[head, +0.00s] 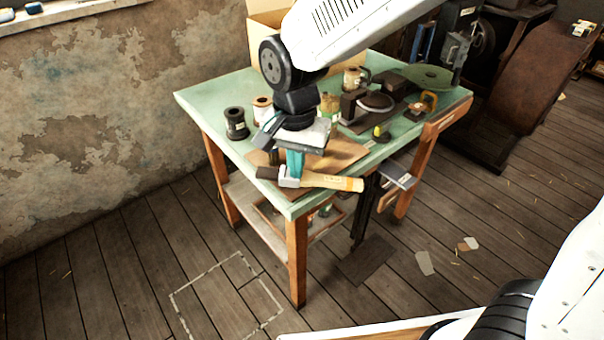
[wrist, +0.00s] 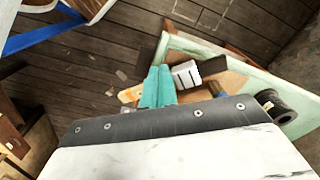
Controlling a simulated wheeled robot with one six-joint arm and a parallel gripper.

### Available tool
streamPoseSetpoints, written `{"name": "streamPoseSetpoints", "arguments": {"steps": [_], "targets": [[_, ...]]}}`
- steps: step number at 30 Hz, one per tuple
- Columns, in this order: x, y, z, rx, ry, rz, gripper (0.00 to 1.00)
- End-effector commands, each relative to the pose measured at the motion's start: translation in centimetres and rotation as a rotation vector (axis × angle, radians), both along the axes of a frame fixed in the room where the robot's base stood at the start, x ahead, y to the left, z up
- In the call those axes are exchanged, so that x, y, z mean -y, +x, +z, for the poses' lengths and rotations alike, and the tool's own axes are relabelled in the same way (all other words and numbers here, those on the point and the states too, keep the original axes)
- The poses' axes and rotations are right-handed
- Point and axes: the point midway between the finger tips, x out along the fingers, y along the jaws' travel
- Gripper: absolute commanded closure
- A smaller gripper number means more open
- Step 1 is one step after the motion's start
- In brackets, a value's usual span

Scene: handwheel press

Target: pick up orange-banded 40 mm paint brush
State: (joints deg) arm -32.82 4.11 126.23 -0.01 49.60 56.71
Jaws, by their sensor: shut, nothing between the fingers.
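A paint brush with a dark bristle end, pale metal ferrule and yellow-orange handle (head: 333,182) lies at the table's near corner. It also shows in the wrist view, with the ferrule (wrist: 186,76) right of my fingers and part of the handle to their left. I cannot make out an orange band or the size. My gripper (head: 293,170) points down at the brush with its teal fingers shut and empty. In the wrist view the fingers (wrist: 158,75) are together and hide part of the brush. I cannot tell whether they touch it.
A round dark plate and other tools stand farther back. Clear wooden floor lies in front, left of the table.

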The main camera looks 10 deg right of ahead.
Motion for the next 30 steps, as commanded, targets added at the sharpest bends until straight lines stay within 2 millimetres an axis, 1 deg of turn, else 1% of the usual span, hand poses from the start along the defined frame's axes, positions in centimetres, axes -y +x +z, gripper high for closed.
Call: {"name": "streamPoseSetpoints", "arguments": {"steps": [5,9,14,18,21,25,30], "targets": [[0.1,-0.1,-3.0,-0.005,-0.003,0.001,1.00],[0.1,-0.2,-6.1,-0.006,-0.005,0.001,1.00],[0.1,-0.2,-9.4,-0.006,-0.004,0.001,1.00],[1.0,1.9,-9.4,-0.001,-0.001,-0.003,1.00],[1.4,2.9,-9.3,0.000,0.000,-0.001,1.00],[1.7,3.5,-9.3,-0.001,0.000,0.000,1.00],[1.7,3.6,-9.3,-0.001,0.000,0.001,1.00]]}}
